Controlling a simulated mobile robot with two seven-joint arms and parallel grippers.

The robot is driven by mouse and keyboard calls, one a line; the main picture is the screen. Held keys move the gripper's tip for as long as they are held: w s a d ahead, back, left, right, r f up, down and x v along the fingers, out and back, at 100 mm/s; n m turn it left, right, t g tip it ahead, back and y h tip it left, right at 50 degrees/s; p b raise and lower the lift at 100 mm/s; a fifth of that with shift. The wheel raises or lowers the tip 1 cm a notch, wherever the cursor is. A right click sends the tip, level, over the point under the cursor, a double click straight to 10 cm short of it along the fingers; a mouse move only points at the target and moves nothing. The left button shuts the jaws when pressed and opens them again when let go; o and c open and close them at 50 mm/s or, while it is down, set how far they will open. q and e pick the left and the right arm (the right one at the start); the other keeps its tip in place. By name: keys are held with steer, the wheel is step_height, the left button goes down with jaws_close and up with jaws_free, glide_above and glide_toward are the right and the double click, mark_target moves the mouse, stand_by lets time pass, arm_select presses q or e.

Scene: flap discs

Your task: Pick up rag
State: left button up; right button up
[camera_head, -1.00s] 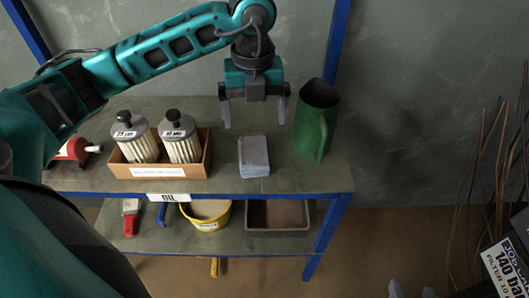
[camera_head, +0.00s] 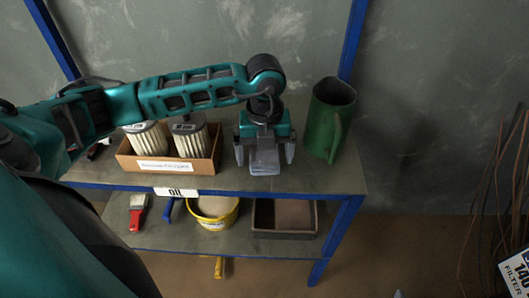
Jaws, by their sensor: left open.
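The rag (camera_head: 265,166) is a folded grey-blue cloth lying on the upper shelf, between the box of filters and the green jug. My left gripper (camera_head: 265,158) is directly above it, pointing down, with one open finger on each side of the rag. The gripper body hides the rear part of the rag. I cannot tell whether the fingers touch it. My right gripper is not in view.
A green jug (camera_head: 326,125) stands close to the right of my left gripper. A cardboard box (camera_head: 163,166) with filters stands to the left. The lower shelf holds a yellow bucket (camera_head: 214,222), a dark tray (camera_head: 257,222) and a red-handled brush (camera_head: 136,219).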

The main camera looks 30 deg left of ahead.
mark_target(265, 153)
arm_select(q)
steer(key=shift+c, duration=0.3)
steer(key=shift+r, duration=0.1)
steer(key=c, duration=0.9)
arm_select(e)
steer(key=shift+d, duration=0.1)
arm_select(q)
step_height(265, 153, up, 20)
steer(key=p, duration=0.3)
steer(key=shift+p, duration=0.35)
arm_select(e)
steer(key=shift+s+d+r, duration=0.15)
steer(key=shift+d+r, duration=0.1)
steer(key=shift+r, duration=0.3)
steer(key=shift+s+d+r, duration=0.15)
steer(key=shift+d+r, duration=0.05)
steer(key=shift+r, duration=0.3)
